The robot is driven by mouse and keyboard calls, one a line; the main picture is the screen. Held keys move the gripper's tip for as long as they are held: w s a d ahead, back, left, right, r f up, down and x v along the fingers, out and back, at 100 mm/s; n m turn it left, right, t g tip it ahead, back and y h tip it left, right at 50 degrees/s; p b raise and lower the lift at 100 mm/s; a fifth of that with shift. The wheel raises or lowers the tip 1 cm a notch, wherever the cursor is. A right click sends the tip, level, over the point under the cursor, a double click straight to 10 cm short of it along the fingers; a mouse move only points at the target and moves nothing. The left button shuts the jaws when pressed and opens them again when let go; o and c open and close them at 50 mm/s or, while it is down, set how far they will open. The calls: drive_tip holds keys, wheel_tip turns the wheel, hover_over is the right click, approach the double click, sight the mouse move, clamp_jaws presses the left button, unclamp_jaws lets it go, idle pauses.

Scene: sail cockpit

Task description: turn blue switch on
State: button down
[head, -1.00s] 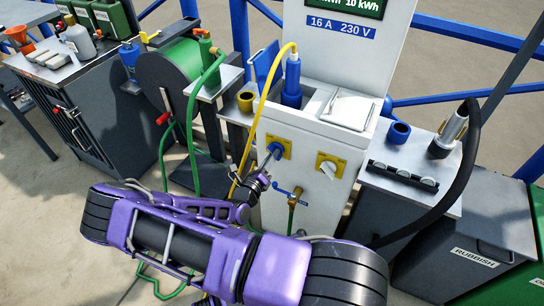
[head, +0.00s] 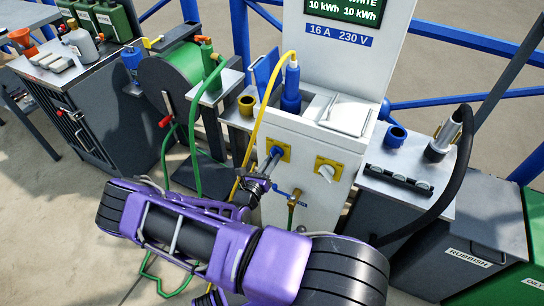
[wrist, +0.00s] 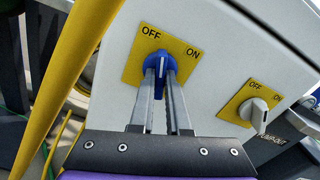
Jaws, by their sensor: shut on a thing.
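The blue switch (head: 277,152) sits on a yellow plate on the front of the white power pedestal (head: 303,172). In the wrist view the blue switch (wrist: 158,60) is between the two fingers of my gripper (wrist: 161,76), which is shut on it. The plate (wrist: 134,68) reads OFF at upper left and ON at right. The white line on the knob points up in the wrist view, nearer OFF than ON. In the head view my gripper (head: 268,166) reaches the switch from the lower left.
A white switch (head: 327,173) on its own yellow plate (wrist: 238,100) is to the right. A yellow cable (head: 260,108) hangs close to the left of my gripper. A small tap with a blue lever (head: 283,192) is just below. A black hose (head: 470,180) is farther right.

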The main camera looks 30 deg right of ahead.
drive_tip(key=m+p, duration=0.5)
drive_tip(key=m, duration=0.7)
drive_tip(key=shift+r+m+p, duration=0.1)
drive_tip(key=shift+m+p, duration=0.25)
drive_tip(key=shift+m, duration=0.05)
idle(0.3)
drive_tip(key=c, duration=0.9)
unclamp_jaws()
drive_tip(key=v, duration=1.7)
drive_tip(key=shift+s+a, duration=0.1)
drive_tip(key=shift+a, duration=0.1)
